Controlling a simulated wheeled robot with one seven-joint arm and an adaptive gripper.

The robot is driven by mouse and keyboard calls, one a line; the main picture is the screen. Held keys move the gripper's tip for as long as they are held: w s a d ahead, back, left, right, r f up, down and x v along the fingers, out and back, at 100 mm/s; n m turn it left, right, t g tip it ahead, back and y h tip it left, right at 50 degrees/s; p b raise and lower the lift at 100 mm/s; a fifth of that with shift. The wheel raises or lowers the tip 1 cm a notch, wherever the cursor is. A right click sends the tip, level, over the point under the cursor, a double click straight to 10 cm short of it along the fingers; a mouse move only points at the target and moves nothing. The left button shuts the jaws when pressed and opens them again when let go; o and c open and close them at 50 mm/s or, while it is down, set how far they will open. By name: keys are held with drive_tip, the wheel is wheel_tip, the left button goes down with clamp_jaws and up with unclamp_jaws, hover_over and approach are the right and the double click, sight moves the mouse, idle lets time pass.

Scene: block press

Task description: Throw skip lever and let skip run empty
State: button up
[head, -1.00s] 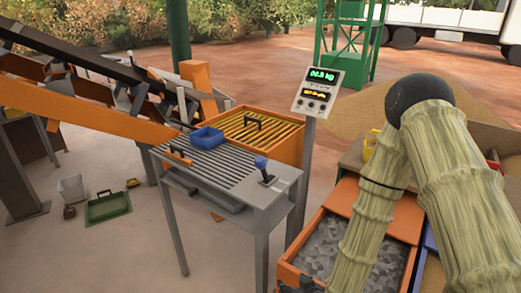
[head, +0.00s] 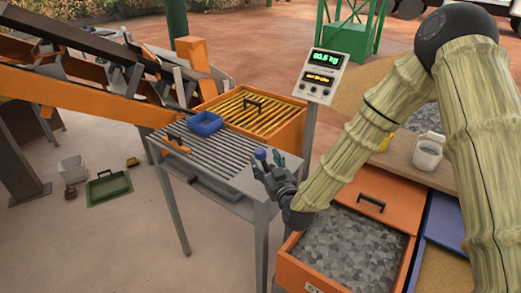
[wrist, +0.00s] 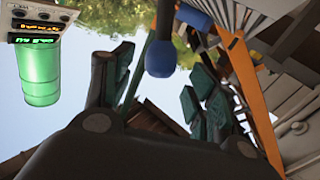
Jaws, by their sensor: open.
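A lever with a blue knob (head: 260,154) stands at the right end of the grey slatted table (head: 190,153). My gripper (head: 263,168) is open at the lever, low over the table end; its fingers partly hide the lever. In the wrist view, the blue knob (wrist: 160,58) hangs between the two spread fingers, and no grip on it shows. A readout box (head: 321,76) on a post behind the lever shows a green figure, about 00.5 kg, and a yellow line too small to read. I cannot tell which container is the skip.
A blue tray (head: 206,123) sits on the slats. Behind it is an orange box with a yellow grid (head: 252,115). An orange bin of grey gravel (head: 345,250) lies below my arm. A conveyor (head: 90,95) stands left. A green tray (head: 109,187) is on the open floor.

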sight(263, 157)
drive_tip(key=shift+p+x, duration=0.85)
drive_tip(key=shift+x, duration=1.8)
clamp_jaws()
